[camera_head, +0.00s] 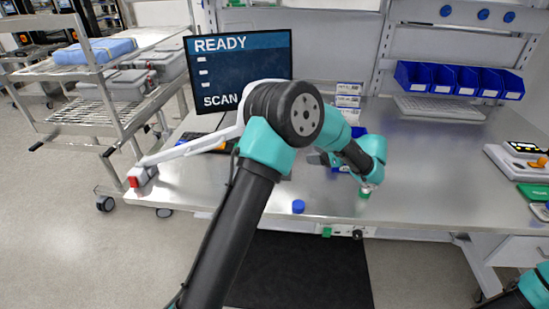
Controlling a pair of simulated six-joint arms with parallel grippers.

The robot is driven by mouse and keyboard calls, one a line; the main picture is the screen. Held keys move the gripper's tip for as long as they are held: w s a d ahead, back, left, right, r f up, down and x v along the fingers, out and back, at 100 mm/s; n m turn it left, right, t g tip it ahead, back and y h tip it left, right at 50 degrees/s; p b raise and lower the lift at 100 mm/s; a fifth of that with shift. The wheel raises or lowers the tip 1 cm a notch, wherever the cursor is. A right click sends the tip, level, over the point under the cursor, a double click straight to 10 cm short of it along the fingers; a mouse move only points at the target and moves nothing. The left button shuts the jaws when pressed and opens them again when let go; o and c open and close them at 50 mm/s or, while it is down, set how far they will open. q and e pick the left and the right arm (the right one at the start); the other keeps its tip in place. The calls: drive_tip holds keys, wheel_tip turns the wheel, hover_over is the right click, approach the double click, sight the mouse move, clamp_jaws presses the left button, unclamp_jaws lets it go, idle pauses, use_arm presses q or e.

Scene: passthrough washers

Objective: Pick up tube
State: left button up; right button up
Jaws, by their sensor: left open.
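My left arm reaches over the metal bench from the bottom centre, and its gripper (316,158) seems to show as a small grey part beneath the forearm. It is open and partly hidden by the arm. No whole tube can be made out. A small round blue cap (298,206) stands near the bench's front edge, apart from the gripper. A small green piece (364,193) sits just below my left wrist; I cannot tell whether it is a tube cap. My right gripper is out of view; only a bit of that arm shows at the lower right.
A monitor (238,62) reading READY and SCAN stands at the back left of the bench (425,180). Blue bins (460,80) line the back right. Several small boxes (348,98) stand at the back centre. Devices (522,152) sit at the right edge. The bench's centre right is clear.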

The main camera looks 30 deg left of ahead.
use_arm(q)
drive_tip(key=x, duration=1.2)
drive_tip(key=shift+a+f, duration=0.1)
drive_tip(key=shift+x, duration=2.6)
drive_tip(key=c, duration=1.1)
